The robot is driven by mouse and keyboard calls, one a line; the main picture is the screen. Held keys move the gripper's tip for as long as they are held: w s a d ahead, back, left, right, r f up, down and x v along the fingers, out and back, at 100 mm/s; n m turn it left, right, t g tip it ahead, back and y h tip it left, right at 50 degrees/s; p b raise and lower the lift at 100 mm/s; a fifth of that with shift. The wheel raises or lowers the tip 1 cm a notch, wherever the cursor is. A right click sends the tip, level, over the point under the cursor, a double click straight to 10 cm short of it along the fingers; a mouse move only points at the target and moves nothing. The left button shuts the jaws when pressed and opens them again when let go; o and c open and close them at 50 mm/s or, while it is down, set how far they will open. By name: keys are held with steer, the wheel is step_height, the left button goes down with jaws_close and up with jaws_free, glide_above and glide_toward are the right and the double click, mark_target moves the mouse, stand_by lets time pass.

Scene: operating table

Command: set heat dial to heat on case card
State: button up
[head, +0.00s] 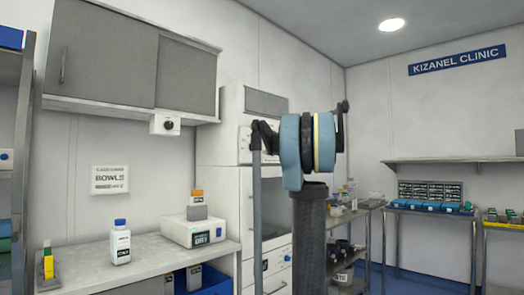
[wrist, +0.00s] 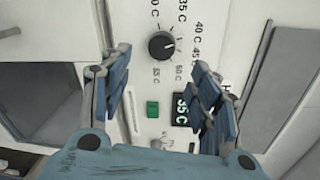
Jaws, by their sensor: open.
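The heat dial (wrist: 161,45) is a round black knob on a white panel in the wrist view. Temperature marks curve around it, among them 35 C, 40 C and 45 C. A light pointer mark seems to lie on its right side; its exact setting is hard to read. A display (wrist: 181,110) below it reads 35 C. My gripper (wrist: 160,57) is open and empty, its blue fingers either side of the dial in the picture; contact is not visible. The case card (head: 110,180) on the wall in the head view reads BOWLS; its smaller line is illegible.
A green button (wrist: 152,109) and a small metal switch (wrist: 158,142) sit below the dial. In the head view, my arm covers part of the tall white cabinet (head: 217,190). A counter (head: 150,257) holds a white bottle (head: 121,245) and a white device (head: 193,231).

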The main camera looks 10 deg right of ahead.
steer(key=v, duration=0.3)
steer(key=shift+s, duration=0.1)
stand_by(0.4)
steer(key=s+a+f+n+g+h, duration=0.1)
steer(key=s+a+f+n+g, duration=0.45)
steer(key=s+f, duration=0.7)
steer(key=s+a+f+n+g+h, duration=0.2)
steer(key=s+a+f, duration=0.65)
steer(key=f, duration=0.75)
steer(key=s+d+f+n+g+h, duration=0.2)
steer(key=s+d+f+n+h, duration=0.1)
steer(key=s+f, duration=0.9)
steer(key=s+d+f+n+g+h, duration=0.2)
steer(key=s+f, duration=1.1)
steer(key=f, duration=0.7)
steer(key=shift+s+d+n+h, duration=0.35)
steer(key=shift+d+n+h, duration=0.3)
steer(key=shift+d+h, duration=0.35)
